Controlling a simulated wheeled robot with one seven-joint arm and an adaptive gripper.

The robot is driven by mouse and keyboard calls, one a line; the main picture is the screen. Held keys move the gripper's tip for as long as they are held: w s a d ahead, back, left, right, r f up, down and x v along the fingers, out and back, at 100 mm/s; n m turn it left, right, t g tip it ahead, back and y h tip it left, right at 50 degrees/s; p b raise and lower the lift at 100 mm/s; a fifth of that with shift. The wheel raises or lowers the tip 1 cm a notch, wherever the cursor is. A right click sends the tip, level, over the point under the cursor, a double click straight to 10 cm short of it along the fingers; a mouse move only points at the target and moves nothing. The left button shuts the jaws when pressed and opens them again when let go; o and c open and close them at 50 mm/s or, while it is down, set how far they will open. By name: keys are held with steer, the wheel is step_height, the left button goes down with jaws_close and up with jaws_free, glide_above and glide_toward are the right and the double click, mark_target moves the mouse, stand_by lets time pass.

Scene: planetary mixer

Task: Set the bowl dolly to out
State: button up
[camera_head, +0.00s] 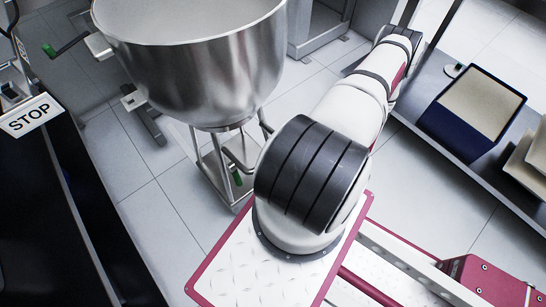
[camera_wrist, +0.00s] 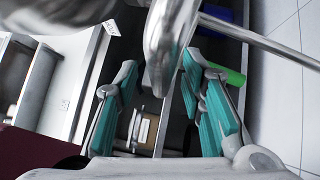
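The large steel bowl (camera_head: 190,60) is at upper centre in the head view. My arm partly covers that side. My gripper (camera_wrist: 160,78) has teal finger pads and is open in the wrist view; it does not show in the head view. A shiny steel part (camera_wrist: 165,45) shows in the gap between the fingers; contact cannot be told. A green cylinder (camera_wrist: 232,76) lies just beyond the right finger.
A STOP sign (camera_head: 30,115) stands on a dark unit at left. Another green-gripped lever (camera_head: 50,50) is at upper left. A shelf at right holds a dark blue box (camera_head: 460,130). A steel bar (camera_wrist: 260,40) crosses the wrist view's upper right. Tiled floor between is clear.

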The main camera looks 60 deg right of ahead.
steer(key=v, duration=1.2)
stand_by(0.5)
